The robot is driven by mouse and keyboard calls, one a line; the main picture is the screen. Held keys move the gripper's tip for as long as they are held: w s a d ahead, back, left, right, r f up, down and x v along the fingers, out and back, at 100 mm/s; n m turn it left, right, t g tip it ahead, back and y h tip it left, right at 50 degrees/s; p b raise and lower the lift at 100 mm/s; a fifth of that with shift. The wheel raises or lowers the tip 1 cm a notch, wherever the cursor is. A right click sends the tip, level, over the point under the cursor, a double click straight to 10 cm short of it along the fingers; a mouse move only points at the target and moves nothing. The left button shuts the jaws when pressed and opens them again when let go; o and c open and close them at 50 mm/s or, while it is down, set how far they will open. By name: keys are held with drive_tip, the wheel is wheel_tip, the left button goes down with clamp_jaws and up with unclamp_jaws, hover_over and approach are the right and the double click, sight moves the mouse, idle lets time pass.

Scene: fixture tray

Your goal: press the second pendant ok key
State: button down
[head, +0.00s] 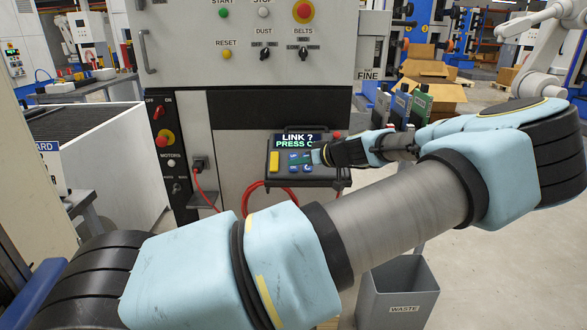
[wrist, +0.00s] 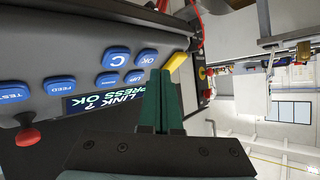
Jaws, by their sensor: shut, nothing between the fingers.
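PRESS OK". The blue OK key (wrist: 147,57) sits between the C key (wrist: 118,59) and a yellow key (wrist: 177,61). My gripper (head: 317,157) is shut and empty over the pendant's right part. Its green fingertips (wrist: 164,73) are close beside the OK key; I cannot tell if they touch.
A red button (wrist: 28,136) is on the pendant's end. A red cable (head: 254,190) loops beside it. The machine's panel carries an emergency stop (head: 304,11) and switches. A waste bin (head: 397,295) stands on the floor below my arm. Coloured holders (head: 401,101) are behind my wrist.

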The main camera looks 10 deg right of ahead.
idle(0.3)
drive_tip(key=shift+w+f+b, duration=0.25)
drive_tip(key=shift+f+b, duration=0.1)
drive_tip(key=shift+b, duration=0.1)
drive_tip(key=shift+w+f+b, duration=0.15)
drive_tip(key=shift+f+b, duration=0.15)
drive_tip(key=shift+b, duration=0.05)
idle(0.5)
idle(0.3)
drive_tip(key=shift+s+r+p, duration=0.3)
drive_tip(key=shift+s+r, duration=0.1)
drive_tip(key=shift+r, duration=0.3)
drive_tip(key=shift+r, duration=0.1)
drive_tip(key=r, duration=0.1)
drive_tip(key=s+r+p, duration=0.2)
drive_tip(key=r, duration=0.1)
drive_tip(key=shift+s+a, duration=0.2)
drive_tip(key=shift+a, duration=0.05)
idle(0.4)
